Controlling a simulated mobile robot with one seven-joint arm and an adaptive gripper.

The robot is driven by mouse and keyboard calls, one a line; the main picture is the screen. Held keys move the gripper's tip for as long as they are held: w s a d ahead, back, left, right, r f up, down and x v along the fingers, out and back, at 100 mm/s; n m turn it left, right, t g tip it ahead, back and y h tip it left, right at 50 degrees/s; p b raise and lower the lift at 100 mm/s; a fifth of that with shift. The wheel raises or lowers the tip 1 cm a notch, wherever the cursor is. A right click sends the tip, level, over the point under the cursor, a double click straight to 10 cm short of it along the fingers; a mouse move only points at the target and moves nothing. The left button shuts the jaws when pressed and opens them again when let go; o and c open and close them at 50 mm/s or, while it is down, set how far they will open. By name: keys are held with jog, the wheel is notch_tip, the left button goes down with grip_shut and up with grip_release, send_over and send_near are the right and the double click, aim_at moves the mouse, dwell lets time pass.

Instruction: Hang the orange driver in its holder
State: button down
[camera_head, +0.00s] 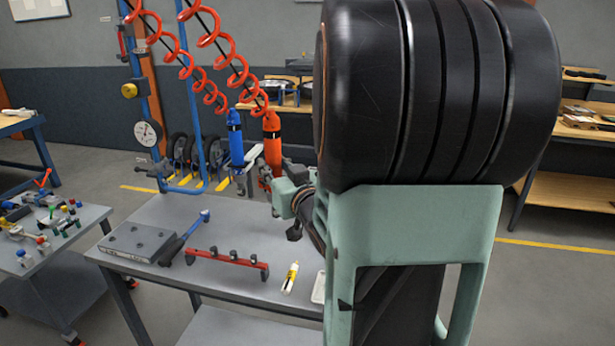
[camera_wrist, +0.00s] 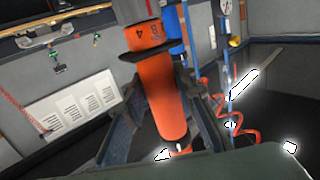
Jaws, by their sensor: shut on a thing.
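The orange driver (camera_head: 272,145) is upright above the back of the grey bench, on a red coiled hose. In the wrist view the orange driver (camera_wrist: 158,95) stands large, slightly tilted, between the dark fingers of my gripper (camera_wrist: 160,110). In the head view my gripper (camera_head: 268,182) is at the driver's lower part, partly hidden by my arm. It is shut on the driver. The blue driver (camera_head: 236,142) is upright just left of it and shows behind it in the wrist view (camera_wrist: 176,25). I cannot clearly make out the orange driver's holder.
The grey bench (camera_head: 225,215) bears a grey block (camera_head: 137,241), a blue-handled hammer (camera_head: 185,238), a red rack (camera_head: 228,261) and a yellow-white tube (camera_head: 290,278). A blue post with a dial gauge (camera_head: 148,133) stands behind left. Red coiled hoses (camera_head: 205,70) hang above.

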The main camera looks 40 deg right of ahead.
jog(key=s+d+m+h+b, duration=0.1)
jog(key=s+d, duration=0.4)
jog(key=d, duration=0.1)
jog(key=w+d+f+b, duration=0.1)
jog(key=w+d, duration=0.7)
jog(key=d, duration=0.1)
jog(key=shift+w+d+f, duration=0.3)
jog(key=shift+w+d, duration=0.1)
dwell(0.3)
jog(key=shift+s, duration=0.15)
dwell(0.6)
jog(key=shift+f+b, duration=1.1)
jog(key=shift+f, duration=0.2)
dwell(1.9)
jog(key=c, duration=1.5)
grip_release()
jog(key=v, duration=1.2)
jog(key=shift+a+r, duration=0.1)
jog(key=shift+a, duration=0.1)
